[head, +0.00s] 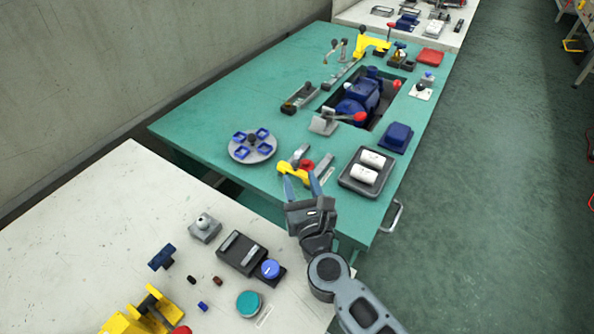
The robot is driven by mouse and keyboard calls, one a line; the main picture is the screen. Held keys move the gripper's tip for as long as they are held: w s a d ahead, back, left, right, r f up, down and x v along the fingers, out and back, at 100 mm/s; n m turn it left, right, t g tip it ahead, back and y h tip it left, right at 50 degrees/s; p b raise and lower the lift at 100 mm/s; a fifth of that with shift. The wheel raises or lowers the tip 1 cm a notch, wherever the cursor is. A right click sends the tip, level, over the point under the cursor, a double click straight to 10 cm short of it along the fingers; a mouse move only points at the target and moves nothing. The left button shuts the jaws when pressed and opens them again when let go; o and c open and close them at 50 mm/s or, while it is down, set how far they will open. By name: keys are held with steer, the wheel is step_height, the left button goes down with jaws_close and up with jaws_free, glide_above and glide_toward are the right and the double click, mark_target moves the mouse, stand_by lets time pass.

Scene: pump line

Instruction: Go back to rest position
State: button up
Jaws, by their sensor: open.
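My gripper (301,181) is at the end of my arm, which reaches up from the bottom right of the head view. Its fingers are spread open over the near part of the green table (222,106). A yellow piece (291,171) and a red knob (307,165) show right beside the fingertips. I cannot tell whether the fingers touch them. Nothing is seen clearly held between the fingers.
A dark tray with two white cylinders (369,167) lies to the right of my gripper. A round grey plate (265,151) with blue squares lies to the left. A blue pump (360,100) sits in a recess farther back. A white table (95,215) with small parts stands nearer.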

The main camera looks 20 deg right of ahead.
steer(key=shift+s+a, duration=0.1)
steer(key=shift+s, duration=0.5)
steer(key=s+d+r+n+y, duration=0.1)
steer(key=s+d+n, duration=0.2)
steer(key=s+n, duration=0.7)
steer(key=s+d+r+n+y, duration=0.1)
steer(key=s+d+n, duration=0.2)
steer(key=s+n, duration=0.7)
steer(key=s+r+n+g, duration=0.1)
steer(key=s+r+n, duration=0.3)
steer(key=s+n, duration=0.5)
steer(key=s+a+r+n+g, duration=0.1)
steer(key=s+r+n+g, duration=0.1)
steer(key=s+r+n, duration=0.3)
steer(key=s+n, duration=0.3)
steer(key=s, duration=0.3)
steer(key=shift+a+r+n+y, duration=0.2)
steer(key=shift+a+n+y, duration=0.05)
steer(key=shift+n+y, duration=0.15)
